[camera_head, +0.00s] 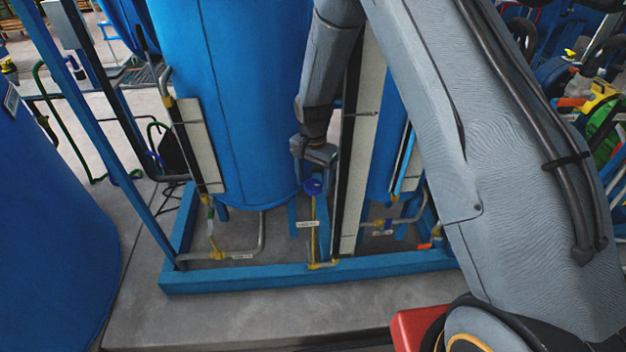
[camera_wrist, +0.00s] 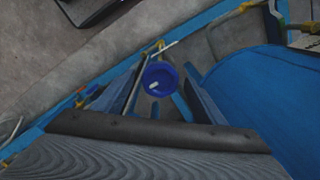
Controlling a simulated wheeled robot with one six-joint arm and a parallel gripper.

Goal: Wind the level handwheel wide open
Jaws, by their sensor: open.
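The level handwheel (camera_head: 313,187) is a small blue round wheel on top of a thin yellow upright pipe, between the tall blue tank and a pale vertical panel. The wrist view shows the wheel (camera_wrist: 160,79) near the picture's middle, with a small white mark on its face. My gripper (camera_head: 312,166) points down just above the wheel in the head view and is open. Contact with the wheel cannot be made out. The dark edge of my wrist fills the bottom of the wrist view.
A blue tank (camera_head: 235,95) stands left of my gripper, with a pale gauge panel (camera_head: 203,150) beside it. The pale panel (camera_head: 362,150) is close on the right. A blue base frame (camera_head: 310,272) runs along the front. Concrete floor (camera_head: 250,315) is clear before it.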

